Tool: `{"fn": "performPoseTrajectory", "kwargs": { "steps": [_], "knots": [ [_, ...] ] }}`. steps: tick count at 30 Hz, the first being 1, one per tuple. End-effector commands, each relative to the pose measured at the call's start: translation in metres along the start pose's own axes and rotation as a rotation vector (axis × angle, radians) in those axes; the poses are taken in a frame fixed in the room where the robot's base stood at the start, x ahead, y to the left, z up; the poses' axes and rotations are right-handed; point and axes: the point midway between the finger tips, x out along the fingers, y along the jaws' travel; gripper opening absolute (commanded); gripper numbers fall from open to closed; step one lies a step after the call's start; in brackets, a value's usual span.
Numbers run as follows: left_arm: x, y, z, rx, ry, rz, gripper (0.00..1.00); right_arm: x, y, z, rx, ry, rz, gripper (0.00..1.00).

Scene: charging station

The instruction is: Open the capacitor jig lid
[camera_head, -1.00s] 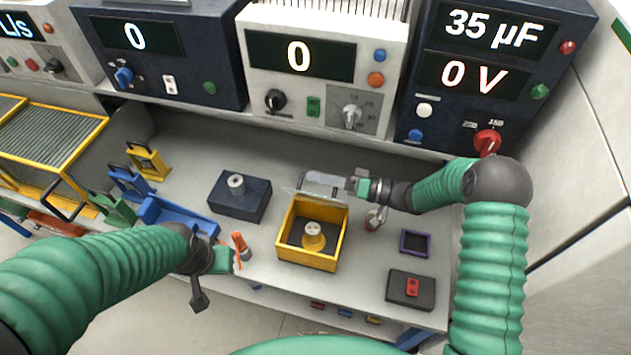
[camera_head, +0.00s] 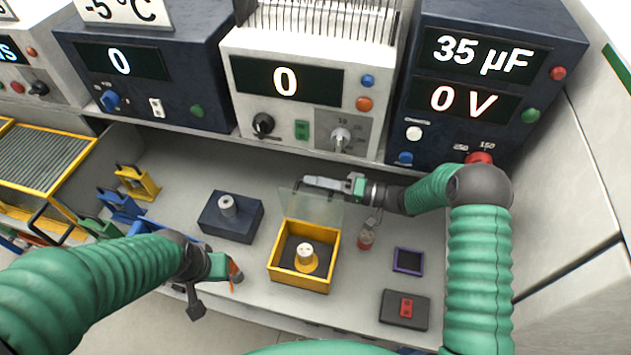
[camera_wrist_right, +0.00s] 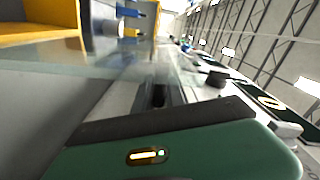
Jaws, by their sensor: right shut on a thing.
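The capacitor jig is a yellow open-topped box (camera_head: 273,272) with a dark inside and a yellow, white-topped round piece (camera_head: 306,257) standing in it. Its clear lid (camera_head: 318,212) stands up at the back of the box, roughly upright. My right gripper (camera_head: 314,184) is shut on the lid at its upper edge, behind the box. In the right wrist view the clear lid (camera_wrist_right: 125,70) runs past the gripper and the yellow box (camera_wrist_right: 40,28) shows at upper left. My left gripper (camera_head: 230,268) is left of the box, by an orange item (camera_head: 235,272); its fingers are unclear.
A dark block with a metal post (camera_head: 230,218) stands left of the jig. A small red part (camera_head: 366,238), a purple-framed square (camera_head: 408,260) and a dark pad with a red switch (camera_head: 405,308) lie to the right. Instruments (camera_head: 290,90) line the back.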

Motion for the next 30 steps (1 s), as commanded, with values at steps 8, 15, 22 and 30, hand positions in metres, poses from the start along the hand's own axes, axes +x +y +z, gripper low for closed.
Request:
{"fn": "performPoseTrajectory", "kwargs": {
  "steps": [8,15,22,30],
  "knots": [
    [0.001,0.0,0.0,0.0,0.0,0.0,0.0,-0.001,0.006,0.005,0.006,-0.005,0.011,0.29],
    [0.001,0.0,0.0,0.0,0.0,0.0,0.0,-0.001,0.003,0.004,0.003,-0.003,0.006,0.32],
    [0.01,0.0,0.002,0.0,0.0,0.0,0.0,-0.028,0.005,0.003,0.002,0.0,0.008,0.32],
    [0.026,0.0,0.006,0.0,0.0,0.0,0.0,-0.096,0.008,0.003,0.005,-0.001,0.009,0.32]
  ]
}}
